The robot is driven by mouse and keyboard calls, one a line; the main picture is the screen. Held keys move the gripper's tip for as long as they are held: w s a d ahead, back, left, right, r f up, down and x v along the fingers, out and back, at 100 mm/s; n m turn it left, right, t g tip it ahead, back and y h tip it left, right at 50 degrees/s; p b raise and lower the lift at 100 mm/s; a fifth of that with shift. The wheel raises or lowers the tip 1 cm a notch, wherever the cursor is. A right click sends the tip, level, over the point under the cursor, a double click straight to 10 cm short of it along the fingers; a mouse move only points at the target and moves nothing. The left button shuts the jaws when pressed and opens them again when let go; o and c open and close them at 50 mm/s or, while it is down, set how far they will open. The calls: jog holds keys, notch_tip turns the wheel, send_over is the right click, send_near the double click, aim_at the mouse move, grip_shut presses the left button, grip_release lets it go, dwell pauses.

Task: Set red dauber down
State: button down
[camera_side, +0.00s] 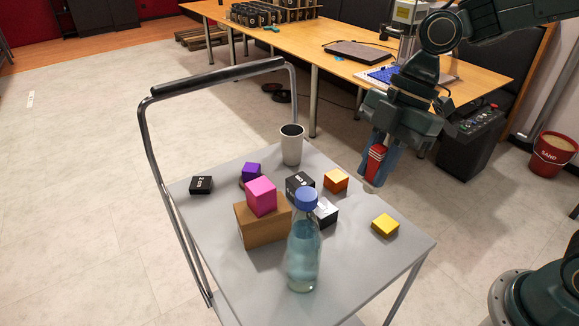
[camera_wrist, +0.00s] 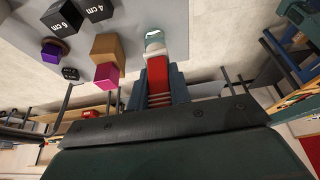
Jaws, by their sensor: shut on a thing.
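My gripper (camera_side: 378,170) points down near the far right edge of the grey cart top (camera_side: 262,288). It is shut on the red dauber (camera_side: 375,157), whose red body with pale stripes shows between the blue-grey fingers. In the wrist view the red dauber (camera_wrist: 158,75) lies between the fingers, with a pale, glassy shape beyond its end that I cannot identify surely.
On the cart stand a clear bottle with blue cap (camera_side: 304,245), a brown box (camera_side: 255,225) with a pink cube (camera_side: 261,197) on top, a grey cup (camera_side: 291,147), an orange block (camera_side: 336,181), a yellow block (camera_side: 385,226) and several dark blocks. The front right is clear.

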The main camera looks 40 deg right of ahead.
notch_tip(320, 180, down, 15)
jog(key=shift+f, duration=0.1)
dwell(0.4)
jog(key=shift+f, duration=1.9)
jog(key=shift+f, duration=0.1)
jog(key=c, duration=1.3)
grip_release()
jog(key=v, duration=1.2)
